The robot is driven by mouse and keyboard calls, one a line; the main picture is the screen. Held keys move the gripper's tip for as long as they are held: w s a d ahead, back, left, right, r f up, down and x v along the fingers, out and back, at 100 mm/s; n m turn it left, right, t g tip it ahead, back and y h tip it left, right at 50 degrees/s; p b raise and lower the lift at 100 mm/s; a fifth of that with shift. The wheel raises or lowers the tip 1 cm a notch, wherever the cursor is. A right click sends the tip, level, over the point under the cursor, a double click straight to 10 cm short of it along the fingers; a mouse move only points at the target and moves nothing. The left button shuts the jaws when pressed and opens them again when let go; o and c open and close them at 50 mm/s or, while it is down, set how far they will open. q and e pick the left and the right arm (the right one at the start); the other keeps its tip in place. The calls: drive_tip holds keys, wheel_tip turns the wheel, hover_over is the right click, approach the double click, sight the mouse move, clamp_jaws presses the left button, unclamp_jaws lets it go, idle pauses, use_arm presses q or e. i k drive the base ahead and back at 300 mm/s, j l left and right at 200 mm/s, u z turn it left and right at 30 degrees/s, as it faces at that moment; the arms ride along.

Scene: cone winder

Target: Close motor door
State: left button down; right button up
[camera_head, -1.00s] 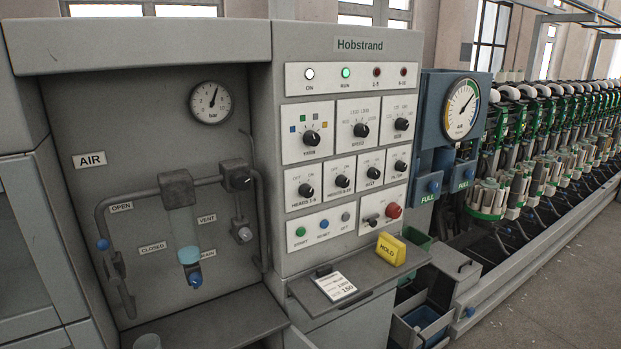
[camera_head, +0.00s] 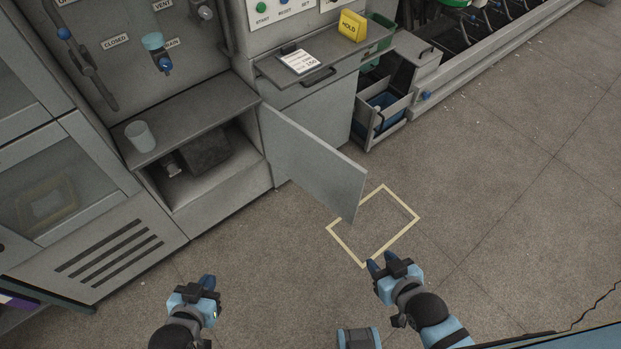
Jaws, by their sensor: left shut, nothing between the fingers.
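The motor door (camera_head: 310,160) is a flat grey panel, hinged beside the low compartment (camera_head: 185,207) in the cabinet. It stands wide open, swung out to the right over the floor. A dark motor-like block (camera_head: 207,150) shows inside the compartment. My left gripper (camera_head: 207,282) is shut and empty, low in the picture, in front of the cabinet and apart from the door. My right gripper (camera_head: 380,264) is below and right of the door's outer edge in the picture, with a gap between them. Its finger spacing is too small to tell.
A yellow floor square (camera_head: 400,235) lies beside the door's free edge. A shelf (camera_head: 318,55) holds a card and a yellow HOLD block (camera_head: 352,24). An open drawer (camera_head: 385,115) stands to the right. A cup (camera_head: 140,136) is on the ledge. The right floor is clear.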

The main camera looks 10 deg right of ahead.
sight(338, 181)
drive_tip(key=k+u, duration=0.2)
drive_tip(key=k, duration=0.25)
drive_tip(key=k+j+u, duration=0.2)
drive_tip(key=k, duration=0.25)
drive_tip(key=l+u, duration=0.15)
drive_tip(key=u, duration=1.4)
drive_tip(key=l, duration=0.8)
drive_tip(key=k+l, duration=0.1)
drive_tip(key=l, duration=1.5)
drive_tip(key=k+l+u, duration=0.1)
drive_tip(key=l, duration=0.7)
drive_tip(key=k+l, duration=0.1)
drive_tip(key=l, duration=0.7)
drive_tip(key=k+l, duration=0.1)
drive_tip(key=l, duration=0.7)
drive_tip(key=k+l, duration=0.1)
drive_tip(key=l, duration=0.7)
drive_tip(key=i+u, duration=0.05)
